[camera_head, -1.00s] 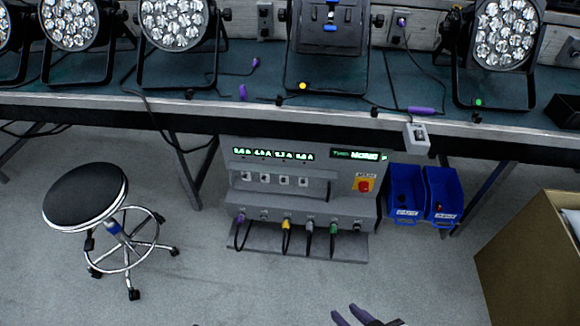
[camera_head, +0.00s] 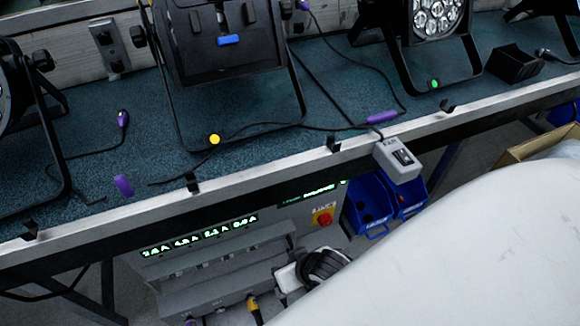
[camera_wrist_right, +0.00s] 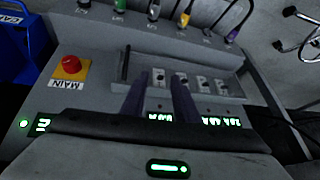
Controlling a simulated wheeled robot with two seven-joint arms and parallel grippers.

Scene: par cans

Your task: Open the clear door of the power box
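The grey power box (camera_head: 215,270) stands under the workbench, with green readouts along its top. In the right wrist view the power box (camera_wrist_right: 85,105) appears upside down, with a row of small switches in a recess. A dark upright bar (camera_wrist_right: 124,66) stands beside the switches. The clear door's own surface is hard to make out. My right gripper (camera_wrist_right: 160,78) is open, its two dark fingers apart in front of the recess. I cannot tell whether they touch anything. In the head view my white right arm hides part of the box. My left gripper is not in view.
A red main button (camera_head: 323,218) sits at the box's upper right. Blue bins (camera_head: 372,207) hang beside it. A small grey switch box (camera_head: 399,160) is on the bench edge (camera_head: 250,165) above. Cables plug into the box's lower front. Stage lights stand on the bench.

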